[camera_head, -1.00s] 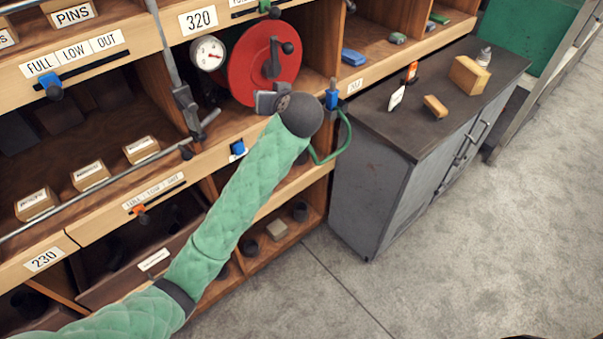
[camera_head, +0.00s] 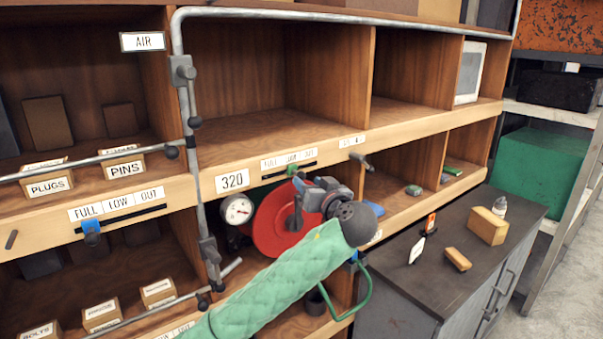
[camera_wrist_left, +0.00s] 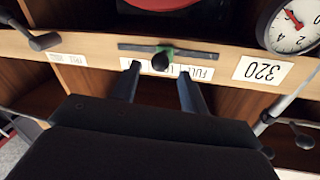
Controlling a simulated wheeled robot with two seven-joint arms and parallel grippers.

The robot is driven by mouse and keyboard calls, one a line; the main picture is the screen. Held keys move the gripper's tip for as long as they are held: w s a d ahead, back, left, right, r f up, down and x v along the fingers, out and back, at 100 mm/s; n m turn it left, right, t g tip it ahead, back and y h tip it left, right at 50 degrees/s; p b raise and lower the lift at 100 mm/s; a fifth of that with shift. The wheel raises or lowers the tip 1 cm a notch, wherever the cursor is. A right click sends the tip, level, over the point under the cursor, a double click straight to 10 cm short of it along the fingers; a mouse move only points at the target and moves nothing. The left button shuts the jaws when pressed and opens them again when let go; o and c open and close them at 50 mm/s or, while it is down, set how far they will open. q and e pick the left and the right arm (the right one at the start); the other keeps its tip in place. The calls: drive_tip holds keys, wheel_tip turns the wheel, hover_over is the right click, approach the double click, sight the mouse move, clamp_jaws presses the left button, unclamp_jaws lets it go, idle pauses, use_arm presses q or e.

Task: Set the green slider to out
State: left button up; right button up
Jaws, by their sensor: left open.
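The green slider (camera_head: 292,170) sits about mid-way along a dark slot, under a white label strip (camera_head: 288,158) marked FULL at its left and OUT at its right. In the left wrist view the picture is upside down, and the green slider (camera_wrist_left: 163,57) with its dark round knob shows near the slot's middle. My left gripper (camera_head: 312,185) is just below and right of it in the head view. In the wrist view its two open fingers (camera_wrist_left: 158,75) appear on either side of the knob. Whether they touch it I cannot tell. My right gripper is not in view.
A red reel (camera_head: 275,222) and a dial gauge (camera_head: 237,210) are below the shelf edge. A blue slider (camera_head: 91,230) is on the left rail. A grey pipe (camera_head: 183,120) runs down beside the 320 label (camera_head: 232,180). The shelf (camera_head: 290,125) above the slot is empty.

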sight(303, 177)
use_arm(q)
drive_tip(key=p+x, duration=0.2)
drive_tip(key=x, duration=0.1)
drive_tip(key=shift+w+a+r, duration=0.15)
drive_tip(key=shift+w+r, duration=0.05)
drive_tip(key=shift+w, duration=0.1)
drive_tip(key=shift+w+a+f+p, duration=0.15)
drive_tip(key=shift+w+a+p, duration=0.1)
drive_tip(key=shift+w, duration=0.15)
drive_tip(key=shift+w+a+f+p, duration=0.1)
drive_tip(key=shift+w+p, duration=0.1)
drive_tip(key=shift+w, duration=0.2)
drive_tip(key=shift+c, duration=0.4)
